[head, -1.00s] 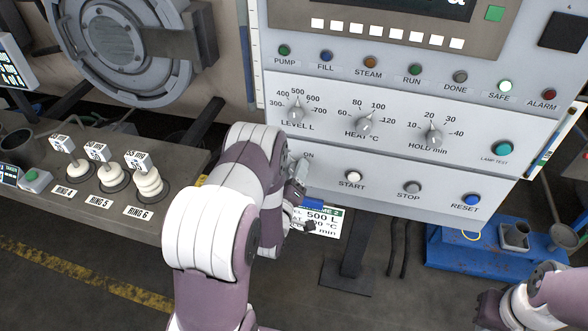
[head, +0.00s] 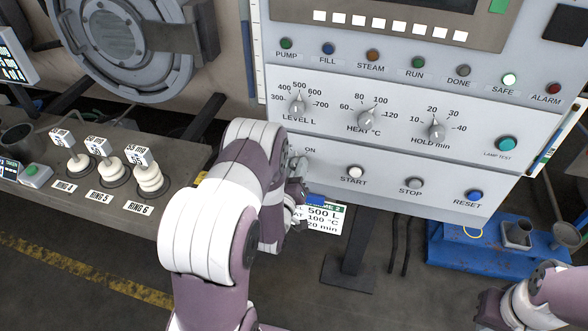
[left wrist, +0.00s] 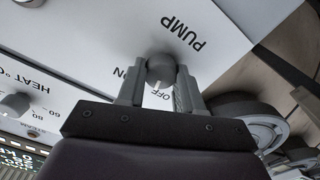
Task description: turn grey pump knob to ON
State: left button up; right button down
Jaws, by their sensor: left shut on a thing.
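The grey pump knob (left wrist: 161,68) is on the white panel in the left wrist view, beside the labels PUMP, ON and OFF. My left gripper (left wrist: 159,88) has one finger on each side of it and is shut on it. A short white mark on the knob lies close to the OFF label. In the head view, the knob (head: 302,163) shows just below ON, partly covered by my left gripper (head: 299,178). My right gripper (head: 490,308) shows only in part at the lower right, away from the panel; its fingers are unclear.
START (head: 355,172), STOP (head: 414,184) and RESET (head: 475,196) buttons sit right of the knob. The LEVEL knob (head: 298,104) is above. A recipe card (head: 322,218) hangs below the panel. Weighted rings (head: 148,180) stand on the bench at left.

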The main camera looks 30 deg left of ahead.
pick_arm(q)
jog(key=m+b, duration=0.1)
jog(key=m, duration=0.4)
jog(key=shift+m, duration=0.3)
jog(key=shift+d+m+b, duration=0.1)
jog(key=shift+m+b, duration=0.5)
jog(key=shift+m, duration=1.4)
jog(key=o, duration=1)
jog(key=shift+w, duration=0.1)
jog(key=shift+o, duration=0.2)
jog(key=shift+f, duration=0.1)
